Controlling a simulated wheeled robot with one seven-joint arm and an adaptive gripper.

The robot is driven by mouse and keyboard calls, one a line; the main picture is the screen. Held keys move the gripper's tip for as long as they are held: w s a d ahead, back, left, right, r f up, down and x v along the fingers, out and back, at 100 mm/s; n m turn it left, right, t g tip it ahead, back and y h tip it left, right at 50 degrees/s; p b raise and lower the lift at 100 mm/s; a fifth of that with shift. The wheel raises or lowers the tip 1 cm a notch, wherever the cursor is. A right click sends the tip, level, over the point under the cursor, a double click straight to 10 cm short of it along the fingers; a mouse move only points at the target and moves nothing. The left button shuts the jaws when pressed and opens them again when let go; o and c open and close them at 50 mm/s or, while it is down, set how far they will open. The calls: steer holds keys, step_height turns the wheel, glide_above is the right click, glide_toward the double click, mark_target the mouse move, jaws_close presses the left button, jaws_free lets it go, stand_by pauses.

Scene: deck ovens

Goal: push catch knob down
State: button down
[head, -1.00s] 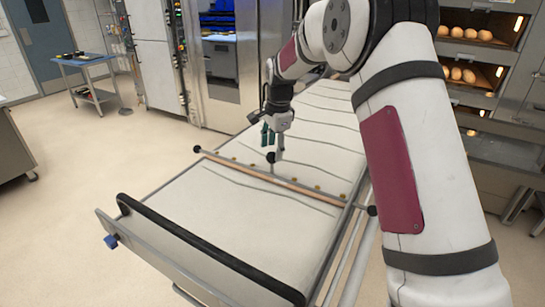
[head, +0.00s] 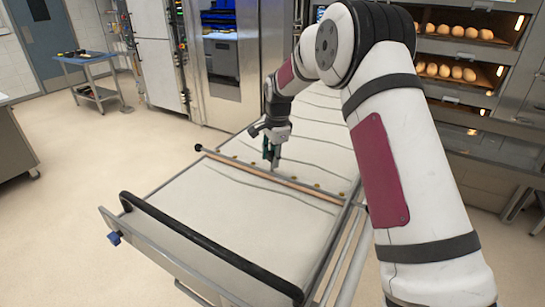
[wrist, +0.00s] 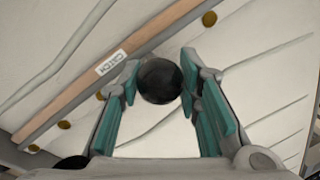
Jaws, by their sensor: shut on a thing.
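The catch knob (wrist: 160,81) is a round black ball at the wooden bar (wrist: 75,85), close to a small white label reading CATCH (wrist: 112,62). My gripper (head: 271,160) is down at the middle of the bar across the loader in the head view. In the wrist view, its teal-padded fingers (wrist: 160,88) stand on either side of the knob and are shut on it. The knob is hidden behind the fingers in the head view.
The bar (head: 265,178) crosses the pale cloth belt of the loader (head: 225,215), with several brass studs along it. A black handle (head: 205,245) runs along the near end. Deck ovens with loaves (head: 450,71) stand at right. Open floor (head: 80,190) lies at left.

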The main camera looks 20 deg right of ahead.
steer(key=shift+f+b, duration=0.45)
steer(key=shift+f, duration=0.6)
steer(key=c, duration=1.2)
jaws_free()
steer(key=shift+o, duration=0.2)
step_height(320, 180, up, 12)
steer(key=s, duration=0.2)
steer(key=shift+s+d, duration=0.15)
steer(key=shift+d, duration=0.05)
